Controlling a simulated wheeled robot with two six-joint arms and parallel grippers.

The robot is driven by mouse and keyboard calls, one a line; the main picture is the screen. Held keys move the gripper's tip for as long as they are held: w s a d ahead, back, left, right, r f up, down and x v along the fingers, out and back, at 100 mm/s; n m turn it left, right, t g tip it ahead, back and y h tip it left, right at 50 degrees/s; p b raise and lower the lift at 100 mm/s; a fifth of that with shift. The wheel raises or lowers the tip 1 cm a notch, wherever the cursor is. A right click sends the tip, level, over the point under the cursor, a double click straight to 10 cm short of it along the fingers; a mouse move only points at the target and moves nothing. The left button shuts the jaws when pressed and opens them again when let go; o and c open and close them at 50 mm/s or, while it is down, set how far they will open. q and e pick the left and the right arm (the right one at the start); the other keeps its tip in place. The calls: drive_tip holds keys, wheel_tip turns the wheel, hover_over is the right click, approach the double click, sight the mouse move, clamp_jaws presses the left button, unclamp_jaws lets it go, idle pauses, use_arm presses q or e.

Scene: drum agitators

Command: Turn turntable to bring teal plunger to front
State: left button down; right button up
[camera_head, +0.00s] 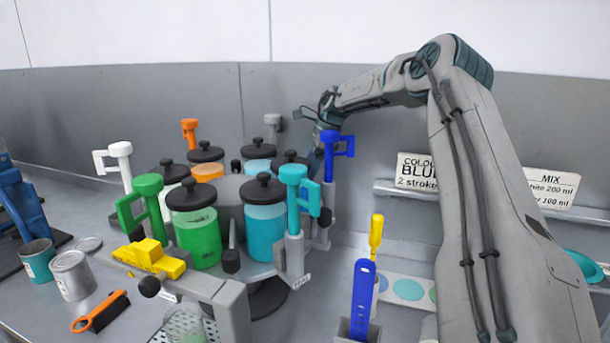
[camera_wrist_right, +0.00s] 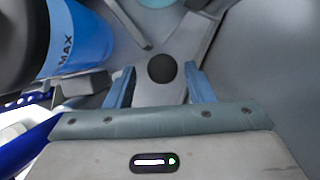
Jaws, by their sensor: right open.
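The turntable (camera_head: 258,270) carries several lidded drums, each with a coloured plunger beside it. The teal plunger (camera_head: 294,190) stands upright at the front right, beside the teal drum (camera_head: 265,233). The green plunger (camera_head: 148,188) and green drum (camera_head: 197,238) are at the front left. The blue plunger (camera_head: 329,145) is at the right, behind the teal one. My right gripper (camera_head: 322,150) is at the turntable's back right, partly hidden by the blue plunger. In the right wrist view it is open, its fingers either side of a black ball knob (camera_wrist_right: 162,68). My left gripper is out of view.
A yellow block (camera_head: 150,257) sits at the turntable's front left. A blue upright strip (camera_head: 362,298) stands at the front right. A blue drum (camera_wrist_right: 80,40) is close beside my right gripper.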

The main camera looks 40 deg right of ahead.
drive_tip(key=x, duration=0.3)
drive_tip(key=shift+w+f+p, duration=0.15)
drive_tip(key=shift+w+p, duration=0.05)
drive_tip(key=shift+p, duration=0.15)
drive_tip(key=shift+s, duration=0.15)
clamp_jaws()
